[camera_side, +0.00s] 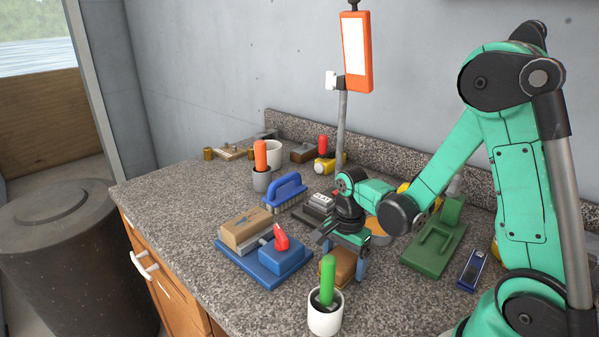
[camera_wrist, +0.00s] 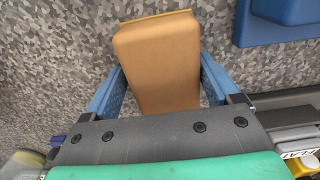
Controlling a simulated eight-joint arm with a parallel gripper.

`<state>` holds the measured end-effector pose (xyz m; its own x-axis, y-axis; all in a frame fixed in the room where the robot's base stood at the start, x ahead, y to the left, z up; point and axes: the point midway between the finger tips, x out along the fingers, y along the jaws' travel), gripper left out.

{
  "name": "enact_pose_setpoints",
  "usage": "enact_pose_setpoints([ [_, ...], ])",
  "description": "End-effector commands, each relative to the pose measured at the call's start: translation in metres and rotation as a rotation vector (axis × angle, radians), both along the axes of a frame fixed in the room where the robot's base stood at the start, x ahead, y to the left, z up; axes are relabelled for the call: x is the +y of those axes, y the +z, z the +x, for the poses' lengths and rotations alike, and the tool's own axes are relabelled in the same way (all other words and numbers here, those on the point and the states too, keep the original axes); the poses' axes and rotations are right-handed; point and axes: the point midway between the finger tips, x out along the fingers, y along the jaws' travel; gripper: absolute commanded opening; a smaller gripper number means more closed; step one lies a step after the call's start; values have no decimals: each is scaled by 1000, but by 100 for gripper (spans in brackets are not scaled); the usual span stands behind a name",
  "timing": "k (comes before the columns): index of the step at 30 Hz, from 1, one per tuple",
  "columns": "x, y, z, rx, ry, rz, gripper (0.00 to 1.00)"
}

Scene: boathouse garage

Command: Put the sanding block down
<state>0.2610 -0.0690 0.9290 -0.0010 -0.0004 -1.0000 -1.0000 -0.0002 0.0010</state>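The sanding block (camera_wrist: 157,65) is a tan-brown block with rounded edges and a thin yellowish layer at its far end. In the wrist view it lies lengthwise between the two blue fingers of my gripper (camera_wrist: 160,75), which press against its sides. In the side view my gripper (camera_side: 345,256) points down over the worktop, with the brown sanding block (camera_side: 344,266) between its fingers, partly hidden by the green-handled tool in front. The block is low over the speckled worktop (camera_side: 395,305); I cannot tell whether its underside touches.
A white cup (camera_side: 325,318) with a green-handled tool stands close in front. A blue tray (camera_side: 283,277) with a tan-topped block (camera_side: 245,227) and a red knob is to the left.

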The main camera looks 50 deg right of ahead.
Motion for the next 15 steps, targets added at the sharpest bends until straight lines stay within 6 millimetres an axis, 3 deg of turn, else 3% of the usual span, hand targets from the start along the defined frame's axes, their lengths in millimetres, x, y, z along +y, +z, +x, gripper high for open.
enact_pose_setpoints([
  [10,0,2,0,-1,0,0,100],
  [15,0,16,1,-1,0,0,100],
])
